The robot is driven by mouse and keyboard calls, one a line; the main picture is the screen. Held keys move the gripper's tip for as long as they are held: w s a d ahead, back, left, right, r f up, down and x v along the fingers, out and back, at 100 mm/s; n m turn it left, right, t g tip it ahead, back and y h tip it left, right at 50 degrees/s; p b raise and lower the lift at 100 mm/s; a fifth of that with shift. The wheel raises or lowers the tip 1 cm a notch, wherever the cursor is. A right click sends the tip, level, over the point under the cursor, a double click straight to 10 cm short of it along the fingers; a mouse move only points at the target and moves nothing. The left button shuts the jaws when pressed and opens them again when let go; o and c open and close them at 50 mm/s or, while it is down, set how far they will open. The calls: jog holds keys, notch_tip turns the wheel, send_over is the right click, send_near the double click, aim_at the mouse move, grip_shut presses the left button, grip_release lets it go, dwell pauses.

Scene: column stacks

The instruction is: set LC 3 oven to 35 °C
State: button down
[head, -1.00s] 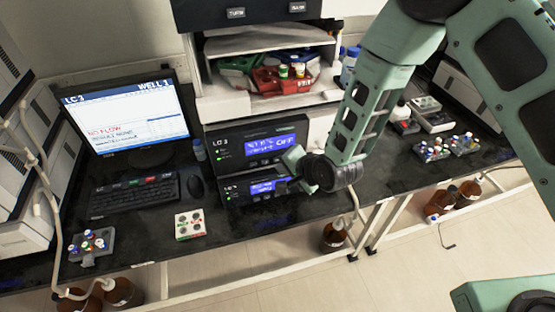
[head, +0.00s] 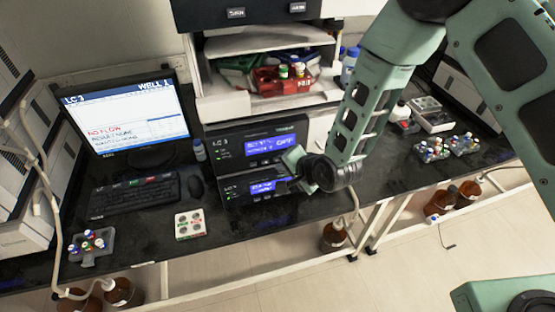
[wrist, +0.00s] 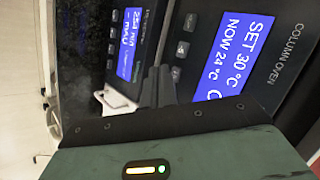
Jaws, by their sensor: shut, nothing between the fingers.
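The LC 3 column oven (head: 228,149) is the upper black unit under the shelf. Its blue display (head: 271,144) is too small to read in the head view. In the wrist view the picture is turned, and the oven display (wrist: 233,55) reads SET 30 °C and NOW 24 °C. Small dark buttons (wrist: 183,48) run in a row beside that display. My gripper (wrist: 160,86) is shut and empty, its dark fingertips close to the button at the row's near end. I cannot tell whether they touch it. In the head view my gripper (head: 294,180) is at the units' right side, partly hidden by my wrist.
A second black unit with a smaller blue display (head: 270,187) sits directly below the oven; its display also shows in the wrist view (wrist: 131,40). Vial racks (head: 432,150) are on the right.

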jog(key=shift+w, duration=0.1)
jog(key=shift+w+a, duration=0.1)
jog(key=shift+w, duration=0.2)
jog(key=shift+w+a+b, duration=0.15)
jog(key=shift+w+b, duration=0.25)
jog(key=shift+w, duration=0.05)
dwell(0.8)
jog(key=shift+s, duration=0.1)
jog(key=shift+s+d, duration=0.25)
jog(key=shift+s, duration=0.5)
jog(key=s, duration=0.2)
jog(key=s+d+b, duration=0.1)
jog(key=s, duration=0.1)
jog(key=shift+s+d, duration=0.2)
jog(key=shift+s, duration=0.2)
dwell(0.8)
